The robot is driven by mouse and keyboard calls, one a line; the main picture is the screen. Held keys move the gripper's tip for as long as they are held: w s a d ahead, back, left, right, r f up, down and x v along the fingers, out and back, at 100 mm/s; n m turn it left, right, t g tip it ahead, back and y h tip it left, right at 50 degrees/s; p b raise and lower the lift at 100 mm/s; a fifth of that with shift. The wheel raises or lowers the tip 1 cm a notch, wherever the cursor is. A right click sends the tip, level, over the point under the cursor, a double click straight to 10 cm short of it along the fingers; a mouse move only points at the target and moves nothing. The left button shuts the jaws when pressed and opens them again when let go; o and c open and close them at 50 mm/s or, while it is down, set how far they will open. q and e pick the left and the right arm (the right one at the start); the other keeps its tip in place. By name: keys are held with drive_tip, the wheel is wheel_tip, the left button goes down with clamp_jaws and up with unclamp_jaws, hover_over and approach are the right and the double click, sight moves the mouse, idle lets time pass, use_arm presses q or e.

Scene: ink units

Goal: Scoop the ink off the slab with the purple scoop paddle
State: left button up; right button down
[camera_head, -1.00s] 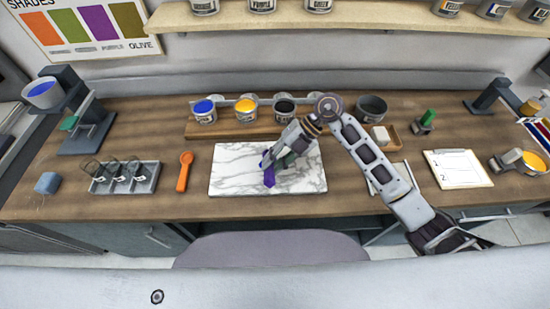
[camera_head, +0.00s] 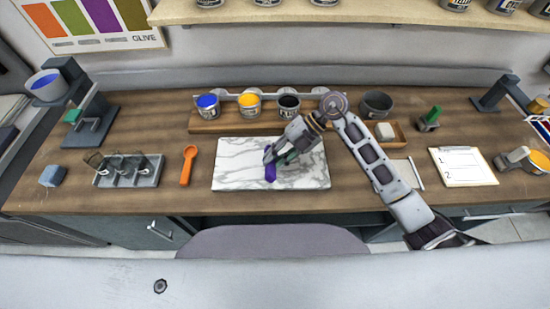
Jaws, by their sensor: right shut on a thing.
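The white marble slab (camera_head: 234,180) lies near the middle of the table. My right gripper (camera_head: 275,157) is over the slab and shut on the purple scoop paddle (camera_head: 270,173). The paddle's purple end points down toward the slab; I cannot tell whether it touches. No separate patch of ink is clear on the slab, and the gripper hides part of the surface. My left gripper does not show.
Open cans of blue (camera_head: 208,105), yellow (camera_head: 249,104) and black ink (camera_head: 289,104) stand on a wooden rack behind the slab. An orange spoon (camera_head: 187,166) lies left of the slab. A grey tray (camera_head: 150,180) sits farther left, a clipboard (camera_head: 462,167) to the right.

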drive_tip(key=shift+w+f+b, duration=0.25)
drive_tip(key=shift+f+b, duration=0.35)
drive_tip(key=shift+f, duration=0.1)
drive_tip(key=shift+w+f+b, duration=0.3)
drive_tip(key=shift+f+b, duration=0.35)
drive_tip(key=shift+f, duration=0.05)
drive_tip(key=shift+w+f+b, duration=0.25)
drive_tip(key=shift+f+b, duration=0.35)
drive_tip(key=shift+f, duration=0.1)
drive_tip(key=shift+w+f+b, duration=0.3)
drive_tip(key=shift+w+f, duration=0.1)
drive_tip(key=shift+f, duration=0.15)
drive_tip(key=shift+r+p, duration=2.2)
drive_tip(key=shift+r, duration=0.45)
